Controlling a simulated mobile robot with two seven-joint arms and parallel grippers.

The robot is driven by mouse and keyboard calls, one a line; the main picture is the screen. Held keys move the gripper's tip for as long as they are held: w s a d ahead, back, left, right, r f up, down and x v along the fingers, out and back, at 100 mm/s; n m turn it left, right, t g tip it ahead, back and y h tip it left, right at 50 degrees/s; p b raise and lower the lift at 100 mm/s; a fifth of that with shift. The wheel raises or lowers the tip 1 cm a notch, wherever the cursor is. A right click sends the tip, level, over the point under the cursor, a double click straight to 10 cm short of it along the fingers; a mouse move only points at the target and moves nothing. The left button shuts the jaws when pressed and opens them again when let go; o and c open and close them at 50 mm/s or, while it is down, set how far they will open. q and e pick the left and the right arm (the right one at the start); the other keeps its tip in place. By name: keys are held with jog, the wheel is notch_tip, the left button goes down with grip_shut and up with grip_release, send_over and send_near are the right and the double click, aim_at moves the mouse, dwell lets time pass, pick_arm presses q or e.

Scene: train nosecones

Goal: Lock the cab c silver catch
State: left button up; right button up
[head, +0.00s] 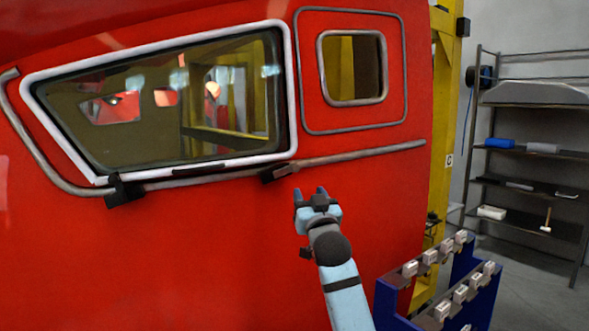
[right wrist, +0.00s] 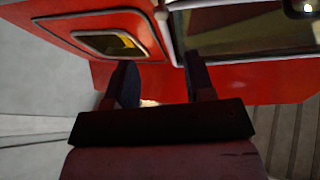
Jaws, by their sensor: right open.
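The red cab (head: 220,245) has a large white-framed window with a grey rail below it. A dark catch (head: 277,173) sits on the rail at the window's lower right corner. Another black catch (head: 122,190) sits at its lower left. Neither looks clearly silver, and I cannot tell whether either is locked. My right gripper (head: 311,193) is open and empty, just below and right of the right-hand catch; the gap to the cab is unclear. In the right wrist view its open fingers (right wrist: 161,75) point at the red cab, with no catch clearly visible. My left gripper is out of view.
A small framed window (head: 353,68) is right of the large one. A blue rack (head: 388,305) with several pale blocks stands at lower right. A yellow post (head: 440,150) and grey shelves (head: 530,155) stand behind.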

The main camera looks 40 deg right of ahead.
aim_at(297, 169)
jog(key=p+x, duration=0.3)
jog(key=x, duration=0.7)
jog(key=shift+w+a, duration=0.1)
jog(key=shift+w+d, duration=0.25)
jog(key=shift+w, duration=0.25)
jog(key=shift+r, duration=0.1)
jog(key=c, duration=0.9)
